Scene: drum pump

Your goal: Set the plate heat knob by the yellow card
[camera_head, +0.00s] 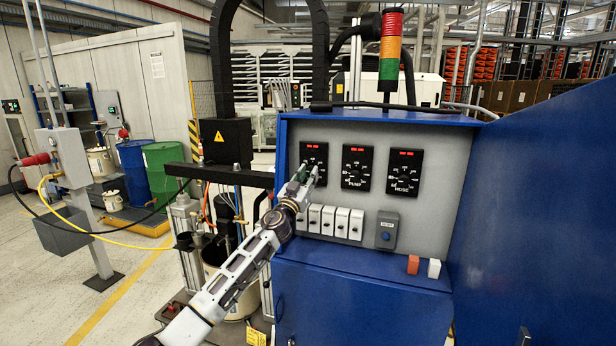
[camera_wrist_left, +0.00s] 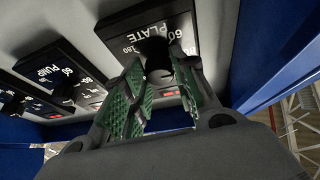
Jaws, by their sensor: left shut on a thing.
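The blue control cabinet carries three black dial plates on its grey panel. The plate heat dial (camera_head: 314,153) is the leftmost in the head view, and PLATE is printed on it in the wrist view (camera_wrist_left: 177,22). Its dark plate heat knob (camera_wrist_left: 156,58) shows between the green-padded fingers of my left gripper (camera_head: 303,178). My left gripper (camera_wrist_left: 158,78) is shut on this knob. The knob's pointer is too hidden to read. A small yellow card (camera_head: 256,338) shows at the bottom of the head view, and its writing is too small to read. My right gripper is not in view.
The pump dial (camera_head: 356,168) and hose dial (camera_head: 405,173) are to the right. Several white switches (camera_head: 328,220) and a grey box with a blue button (camera_head: 387,232) sit below. The open blue door (camera_head: 545,200) closes off the right side.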

